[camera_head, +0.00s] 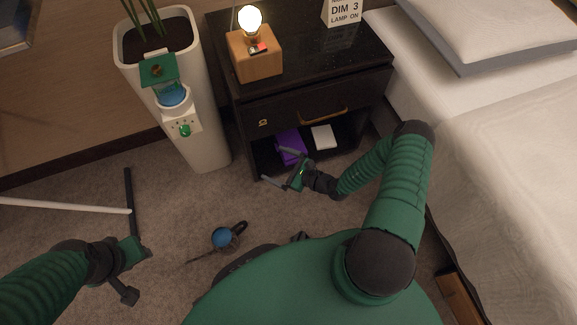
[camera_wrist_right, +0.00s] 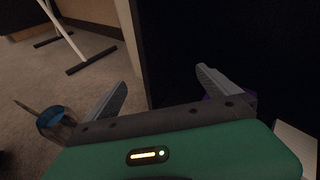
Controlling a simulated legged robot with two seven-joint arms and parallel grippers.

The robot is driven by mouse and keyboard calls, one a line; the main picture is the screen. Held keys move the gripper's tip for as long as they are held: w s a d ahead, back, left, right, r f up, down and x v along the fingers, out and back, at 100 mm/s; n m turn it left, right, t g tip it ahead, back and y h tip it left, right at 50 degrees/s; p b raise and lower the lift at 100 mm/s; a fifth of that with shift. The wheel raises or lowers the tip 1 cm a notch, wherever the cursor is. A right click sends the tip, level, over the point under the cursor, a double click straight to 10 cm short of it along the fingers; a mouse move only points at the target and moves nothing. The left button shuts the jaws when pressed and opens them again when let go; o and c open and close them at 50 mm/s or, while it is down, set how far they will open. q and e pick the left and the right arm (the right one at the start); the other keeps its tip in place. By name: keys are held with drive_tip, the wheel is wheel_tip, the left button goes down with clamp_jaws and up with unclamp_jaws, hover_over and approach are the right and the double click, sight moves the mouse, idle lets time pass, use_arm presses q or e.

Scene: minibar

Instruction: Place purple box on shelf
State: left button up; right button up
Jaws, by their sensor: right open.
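The purple box (camera_head: 291,146) is on the open lower shelf (camera_head: 337,150) of the black nightstand (camera_head: 318,84), left of a white item. My right gripper (camera_head: 279,166) is open at the shelf's front, with one finger by the purple box and the other outside to the left. In the right wrist view my right gripper's fingers (camera_wrist_right: 162,92) are wide apart with nothing between them. Only a sliver of purple (camera_wrist_right: 213,97) shows behind the right finger there. My left gripper (camera_head: 130,270) is low over the carpet at the left; its jaw state is unclear.
A white item (camera_head: 323,137) lies on the shelf. A lit lamp (camera_head: 254,55) stands on the nightstand. A tall white planter (camera_head: 201,130) is to its left and a bed (camera_head: 495,130) to its right. A blue round object (camera_head: 222,237) lies on the carpet.

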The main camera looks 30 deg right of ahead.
drive_tip(key=s+a+r+n+g+y, duration=0.4)
drive_tip(key=s+a+r+n+g, duration=0.7)
drive_tip(key=n, duration=0.4)
drive_tip(key=s+d+r+n+h, duration=0.1)
drive_tip(key=d+r+n+h, duration=0.1)
drive_tip(key=r+n+h, duration=0.3)
drive_tip(key=s+d+r+n+h, duration=0.2)
drive_tip(key=r+n+h, duration=0.2)
drive_tip(key=r+n, duration=0.5)
drive_tip(key=shift+d+r+h, duration=0.3)
drive_tip(key=shift+h, duration=0.1)
drive_tip(key=shift+s, duration=0.1)
drive_tip(key=shift+c, duration=0.3)
